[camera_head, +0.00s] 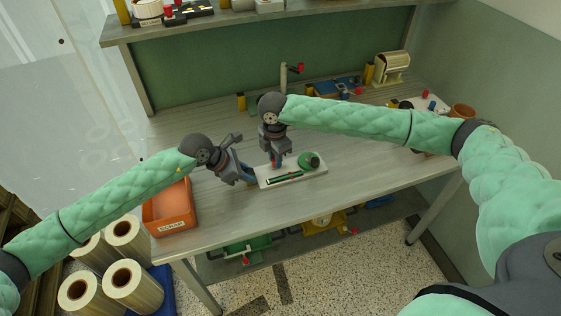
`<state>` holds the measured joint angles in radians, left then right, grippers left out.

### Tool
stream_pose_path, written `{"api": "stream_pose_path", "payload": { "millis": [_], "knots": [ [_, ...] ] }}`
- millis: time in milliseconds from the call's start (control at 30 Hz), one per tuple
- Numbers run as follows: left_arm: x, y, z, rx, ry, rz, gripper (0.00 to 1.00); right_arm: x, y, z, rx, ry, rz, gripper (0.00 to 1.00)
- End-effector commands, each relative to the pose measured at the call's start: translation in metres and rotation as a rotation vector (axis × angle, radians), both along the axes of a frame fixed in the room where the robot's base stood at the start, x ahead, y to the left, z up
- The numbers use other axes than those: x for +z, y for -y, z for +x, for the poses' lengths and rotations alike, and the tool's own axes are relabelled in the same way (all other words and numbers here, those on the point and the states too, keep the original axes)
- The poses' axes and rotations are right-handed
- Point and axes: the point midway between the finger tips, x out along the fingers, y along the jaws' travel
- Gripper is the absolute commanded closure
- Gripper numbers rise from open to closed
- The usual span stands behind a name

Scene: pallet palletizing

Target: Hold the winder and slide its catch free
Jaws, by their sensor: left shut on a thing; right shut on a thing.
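The winder is a pale flat plate (313,174) on the bench, with a dark green slotted strip (285,177) and a round green part (309,160) at its right end. My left gripper (250,177) is shut on the winder's left end. My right gripper (276,161) points down over the plate and is shut on a small red piece, which looks like the catch (277,165). The fingers hide most of the catch, so its exact place along the strip is hard to tell.
An orange scrap bin (170,207) stands at the bench's left front corner. A tap-like post with a red tip (284,76), a blue tray (335,87), a cream dispenser (391,68) and a brown pot (462,111) stand behind. The bench front (330,198) is clear.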

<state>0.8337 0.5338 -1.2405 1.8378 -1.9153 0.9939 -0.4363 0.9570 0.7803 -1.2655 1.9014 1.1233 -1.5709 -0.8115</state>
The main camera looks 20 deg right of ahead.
Motion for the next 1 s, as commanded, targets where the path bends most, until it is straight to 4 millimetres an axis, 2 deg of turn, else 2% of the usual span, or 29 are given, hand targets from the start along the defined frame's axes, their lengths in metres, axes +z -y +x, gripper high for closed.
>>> {"api": "stream_pose_path", "payload": {
  "millis": [433, 467, 567, 600, 867, 1000],
  "knots": [
    [-0.0012, 0.0002, -0.0008, -0.001, -0.002, 0.001, 1.0, 0.0009, -0.0067, 0.0001, 0.002, 0.001, 0.002, 0.99],
    [-0.0012, 0.0003, -0.0008, -0.001, -0.002, 0.001, 1.0, 0.0009, -0.0067, 0.0001, 0.001, 0.001, 0.002, 0.78],
    [-0.0012, 0.0003, -0.0008, -0.001, -0.002, 0.001, 1.0, 0.0008, -0.0063, 0.0001, 0.001, 0.002, 0.002, 0.58],
    [-0.0013, 0.0002, -0.0008, -0.001, -0.002, 0.001, 1.0, 0.0007, -0.0063, 0.0, 0.001, 0.001, 0.001, 0.54],
    [-0.0012, 0.0001, -0.0008, -0.001, -0.002, 0.001, 1.0, 0.0005, -0.0057, -0.0001, 0.0, 0.001, 0.001, 0.54],
    [-0.0011, 0.0001, -0.0008, -0.001, -0.002, 0.001, 1.0, 0.0079, -0.0058, 0.0002, 0.001, 0.002, 0.002, 0.54]
  ]
}}
